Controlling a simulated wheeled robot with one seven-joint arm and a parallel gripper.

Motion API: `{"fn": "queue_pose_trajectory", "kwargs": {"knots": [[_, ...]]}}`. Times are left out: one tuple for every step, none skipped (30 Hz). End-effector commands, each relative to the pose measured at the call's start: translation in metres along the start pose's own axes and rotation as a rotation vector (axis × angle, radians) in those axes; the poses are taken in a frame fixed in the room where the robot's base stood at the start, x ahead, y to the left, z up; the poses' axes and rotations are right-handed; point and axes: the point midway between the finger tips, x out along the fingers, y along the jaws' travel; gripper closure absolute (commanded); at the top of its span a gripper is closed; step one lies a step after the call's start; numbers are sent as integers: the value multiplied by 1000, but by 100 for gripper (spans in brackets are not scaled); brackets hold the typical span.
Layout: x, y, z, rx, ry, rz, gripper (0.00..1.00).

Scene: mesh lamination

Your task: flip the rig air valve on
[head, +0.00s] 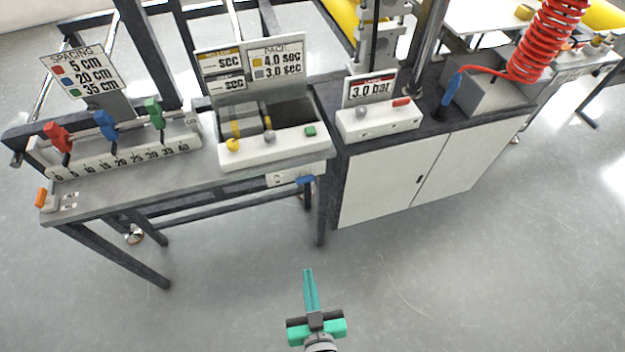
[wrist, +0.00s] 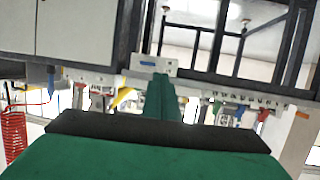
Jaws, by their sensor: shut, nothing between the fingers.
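A small white plate (head: 281,180) with dark marks is on the front edge of the rig bench, near its right end. A blue lever handle (head: 305,180) sticks out beside it, lying roughly level; I take this as the air valve. The plate also shows in the wrist view (wrist: 168,69), with a blue bit (wrist: 147,63) on it, just beyond my fingertips. My gripper (head: 308,272) is teal, shut and empty. It is out over the floor in front of the bench, apart from the lever.
An orange switch (head: 41,198) is at the bench's left end. Red, blue and green spacing clamps stand on a ruler (head: 125,155). A control box (head: 270,150) carries yellow and grey knobs. A white cabinet (head: 380,185) stands right. The floor in front is clear.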

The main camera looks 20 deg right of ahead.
Motion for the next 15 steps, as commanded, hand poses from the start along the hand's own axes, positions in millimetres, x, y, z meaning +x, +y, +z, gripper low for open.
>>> {"fn": "queue_pose_trajectory", "kwargs": {"knots": [[14,5,-3,3,3,6,100],[21,8,-4,5,1,7,100],[30,11,-6,7,-1,8,100],[37,13,-8,9,-2,7,100],[44,16,-10,9,-3,6,100],[53,18,-12,12,-5,5,100],[60,21,-14,12,-6,3,100],[67,24,-17,14,-5,2,100],[76,27,-21,14,-5,-2,100],[82,29,-24,15,-6,-5,100],[89,32,-26,15,-5,-8,100],[97,35,-31,16,-3,-13,100],[103,37,-35,15,-2,-18,100],[110,40,-39,15,0,-22,100],[118,43,-45,14,3,-29,100]]}}
